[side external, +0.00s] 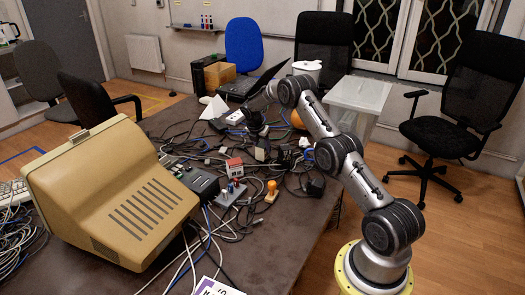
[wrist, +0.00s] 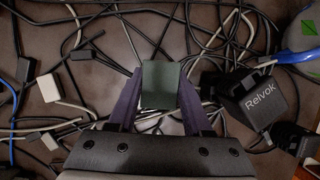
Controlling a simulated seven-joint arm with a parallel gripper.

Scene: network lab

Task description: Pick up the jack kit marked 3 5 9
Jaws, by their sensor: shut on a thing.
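In the wrist view my gripper (wrist: 160,100) is shut on a small dark green block (wrist: 163,85), with one finger on each side of it. No marking can be read on the face that shows, so I cannot tell whether it is the jack kit marked 3 5 9. In the side view my gripper (side external: 256,131) points down low over the cluttered table, among cables. The held block cannot be made out clearly there.
Tangled cables cover the table (side external: 262,235). A black Relvok adapter (wrist: 262,98) lies right of my gripper, and a small grey box (wrist: 48,88) lies left. A beige monitor (side external: 110,195) stands at the front left. A clear bin (side external: 357,105) is behind my arm.

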